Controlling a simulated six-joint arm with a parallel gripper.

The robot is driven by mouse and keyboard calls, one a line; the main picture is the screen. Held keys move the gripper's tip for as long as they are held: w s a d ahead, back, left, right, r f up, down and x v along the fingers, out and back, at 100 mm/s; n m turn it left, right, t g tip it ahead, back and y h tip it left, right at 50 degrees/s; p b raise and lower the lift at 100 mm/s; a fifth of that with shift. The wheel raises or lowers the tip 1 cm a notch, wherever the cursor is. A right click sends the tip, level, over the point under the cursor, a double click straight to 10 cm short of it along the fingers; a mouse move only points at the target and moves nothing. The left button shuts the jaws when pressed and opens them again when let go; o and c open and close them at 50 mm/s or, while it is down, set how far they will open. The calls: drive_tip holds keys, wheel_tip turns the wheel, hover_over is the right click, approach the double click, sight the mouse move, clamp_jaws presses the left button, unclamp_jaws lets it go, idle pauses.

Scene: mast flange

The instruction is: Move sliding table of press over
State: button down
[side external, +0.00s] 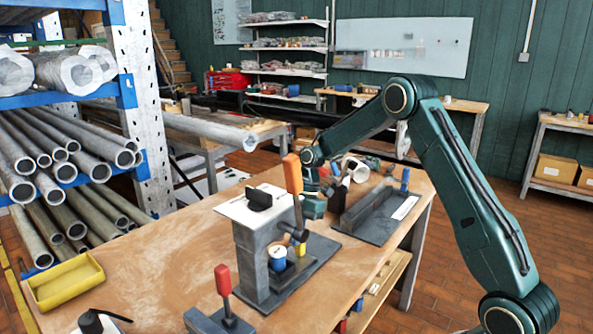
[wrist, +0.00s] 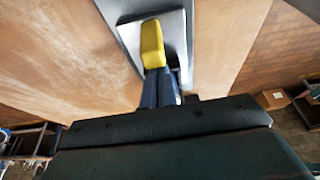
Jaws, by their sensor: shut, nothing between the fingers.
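The press (side external: 250,262) stands on the near part of the wooden bench, with a grey column, a pale top plate and an upright orange-handled lever (side external: 292,175). At its foot are a blue-and-white round part (side external: 277,260) and a small yellow knob (side external: 299,249). I cannot make out the sliding table's edges. My gripper is at the press's right side in the side view, its fingertips not clear there. In the wrist view my gripper (wrist: 161,78) is shut and empty, its tips by a yellow handle (wrist: 152,45) over a pale plate (wrist: 125,12); contact cannot be told.
A dark fixture (side external: 375,215) lies on the bench right of the press. A red-handled tool (side external: 222,280) stands in front, and a yellow tray (side external: 64,281) lies at left. A pipe rack (side external: 128,75) stands at far left. Bench surface between tray and press is clear.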

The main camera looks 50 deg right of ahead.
drive_tip(key=d, duration=1.2)
drive_tip(key=shift+d, duration=0.3)
drive_tip(key=shift+d+r, duration=0.1)
drive_tip(key=shift+r, duration=0.1)
drive_tip(key=v, duration=0.6)
drive_tip(key=shift+a+r, duration=0.25)
drive_tip(key=shift+r, duration=0.25)
